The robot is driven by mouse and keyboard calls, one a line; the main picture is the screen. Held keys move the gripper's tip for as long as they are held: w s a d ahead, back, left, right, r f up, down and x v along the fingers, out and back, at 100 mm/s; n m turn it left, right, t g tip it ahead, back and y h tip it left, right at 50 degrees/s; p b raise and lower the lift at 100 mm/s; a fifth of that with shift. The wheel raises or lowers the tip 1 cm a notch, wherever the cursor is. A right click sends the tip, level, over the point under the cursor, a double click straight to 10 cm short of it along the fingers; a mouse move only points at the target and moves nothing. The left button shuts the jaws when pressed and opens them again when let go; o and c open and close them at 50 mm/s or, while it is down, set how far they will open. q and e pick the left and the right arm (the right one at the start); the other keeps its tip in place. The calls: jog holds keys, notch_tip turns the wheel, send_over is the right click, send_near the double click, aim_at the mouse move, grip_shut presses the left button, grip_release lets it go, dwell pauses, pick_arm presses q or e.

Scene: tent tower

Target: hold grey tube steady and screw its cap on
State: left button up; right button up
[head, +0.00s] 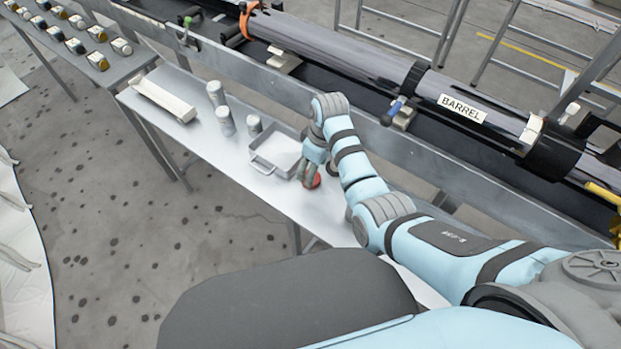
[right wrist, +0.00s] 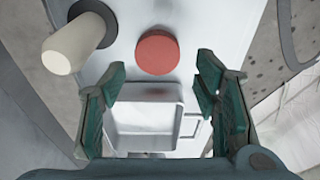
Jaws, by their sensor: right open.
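A round red disc, which looks like a cap, lies on the metal table in the right wrist view (right wrist: 157,53) and shows partly beside my gripper in the head view (head: 316,182). My right gripper (right wrist: 160,75) is open and empty above the table, its fingers spread either side of the shallow tray, with the disc just beyond the fingertips. In the head view my right gripper (head: 311,170) hides part of the disc. Several grey cylinders, possibly tubes, stand on the table, one (head: 254,124) by the tray. Which is the task's tube I cannot tell. My left gripper is not in view.
The shallow grey tray (head: 266,167) sits left of my right gripper. A pale cylinder with a dark round part (right wrist: 62,52) is near the disc. A white trough (head: 163,97) lies at the table's far left. A rail and labelled barrel (head: 462,108) run behind.

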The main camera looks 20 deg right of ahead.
jog(key=f+b, duration=0.2)
jog(key=f, duration=0.1)
jog(key=w+f+b, duration=0.1)
jog(key=f, duration=0.1)
jog(key=shift+a+f, duration=0.1)
jog(key=shift+a, duration=0.1)
jog(key=c, duration=0.5)
